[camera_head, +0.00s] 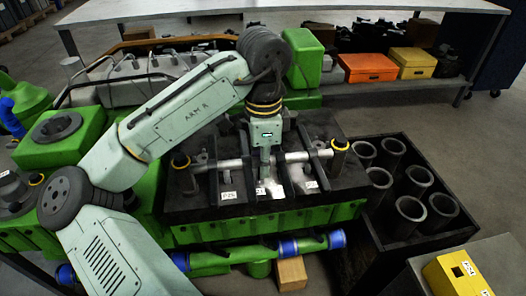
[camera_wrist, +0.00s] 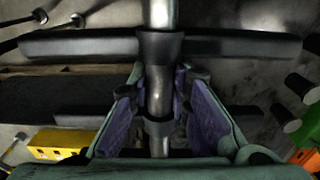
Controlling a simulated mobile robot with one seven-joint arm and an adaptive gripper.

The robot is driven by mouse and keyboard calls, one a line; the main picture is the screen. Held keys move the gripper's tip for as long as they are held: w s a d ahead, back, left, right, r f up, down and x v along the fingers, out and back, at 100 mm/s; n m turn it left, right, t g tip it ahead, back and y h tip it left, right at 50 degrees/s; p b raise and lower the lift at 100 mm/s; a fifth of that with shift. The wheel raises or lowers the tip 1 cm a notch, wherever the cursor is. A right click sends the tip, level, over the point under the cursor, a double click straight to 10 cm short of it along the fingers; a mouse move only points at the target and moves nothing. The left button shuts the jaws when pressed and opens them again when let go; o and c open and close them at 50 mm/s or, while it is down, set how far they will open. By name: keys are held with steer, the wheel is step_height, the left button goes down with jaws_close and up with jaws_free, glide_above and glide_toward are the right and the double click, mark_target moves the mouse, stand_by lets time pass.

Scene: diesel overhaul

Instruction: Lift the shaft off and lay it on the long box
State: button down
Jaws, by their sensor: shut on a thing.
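The shaft (camera_head: 232,163) is a long grey metal bar with collars, lying across the dark supports on top of the green engine block. My gripper (camera_head: 266,178) comes down from above near its middle. In the wrist view the shaft (camera_wrist: 160,92) runs up the picture between the two purple-padded fingers of my gripper (camera_wrist: 160,112), which are shut on it. I cannot tell whether the shaft still touches the supports. I cannot tell which thing is the long box.
Upright posts with yellow rings (camera_head: 338,158) stand near both shaft ends. A dark crate (camera_head: 383,248) with several grey cylinders stands at right. A yellow box (camera_head: 455,277) is at lower right. Orange (camera_head: 368,67) and yellow (camera_head: 412,62) boxes sit on the bench's lower shelf behind.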

steer(key=shift+s+r+p, duration=0.3)
steer(key=shift+s+r, duration=0.1)
steer(key=shift+s, duration=0.05)
steer(key=shift+r+p, duration=0.6)
steer(key=shift+p, duration=0.1)
steer(key=shift+r, duration=0.2)
step_height(320, 180, up, 3)
steer(key=p, duration=0.4)
steer(key=shift+f, duration=0.2)
